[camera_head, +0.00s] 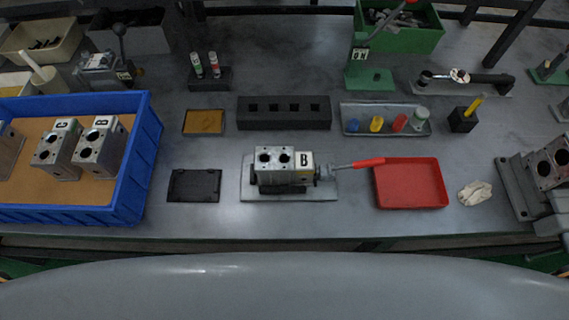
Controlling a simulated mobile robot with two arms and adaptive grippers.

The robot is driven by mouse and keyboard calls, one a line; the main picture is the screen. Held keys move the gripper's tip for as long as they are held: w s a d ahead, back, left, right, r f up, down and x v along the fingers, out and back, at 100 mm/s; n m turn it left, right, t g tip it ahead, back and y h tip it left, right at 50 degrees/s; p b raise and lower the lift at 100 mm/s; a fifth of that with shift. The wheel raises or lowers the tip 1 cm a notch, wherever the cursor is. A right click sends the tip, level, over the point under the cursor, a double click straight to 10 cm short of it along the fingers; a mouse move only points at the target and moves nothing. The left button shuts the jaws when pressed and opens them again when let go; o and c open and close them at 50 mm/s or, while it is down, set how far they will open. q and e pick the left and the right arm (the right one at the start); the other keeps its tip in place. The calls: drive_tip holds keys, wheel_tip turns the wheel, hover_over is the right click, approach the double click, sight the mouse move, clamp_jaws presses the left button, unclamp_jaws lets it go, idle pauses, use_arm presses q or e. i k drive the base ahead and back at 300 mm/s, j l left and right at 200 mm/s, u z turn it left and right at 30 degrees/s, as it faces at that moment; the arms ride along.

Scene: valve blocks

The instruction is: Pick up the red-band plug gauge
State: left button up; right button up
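Two small upright pieces stand side by side in a dark holder (210,78) at the back, left of centre. The right one has a red band and light body, and looks like the red-band plug gauge (214,65). The left one, with a green band (197,65), stands close beside it. The lower ends of both are hidden in the holder. Neither of my grippers shows in the head view.
A valve block marked B (285,168) sits on a plate at centre. A blue crate (150,135) with more blocks is at left. A black slotted block (284,124), a tray of coloured caps (355,130), a red tray (410,185) and a green press (370,78) stand nearby.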

sight(215, 62)
drive_tip(key=k+j+z, duration=0.2)
drive_tip(key=z, duration=0.15)
drive_tip(key=k+j+z, duration=0.2)
drive_tip(key=j+z, duration=0.15)
drive_tip(key=k+j+z, duration=0.2)
drive_tip(key=z, duration=0.15)
drive_tip(key=k, duration=0.05)
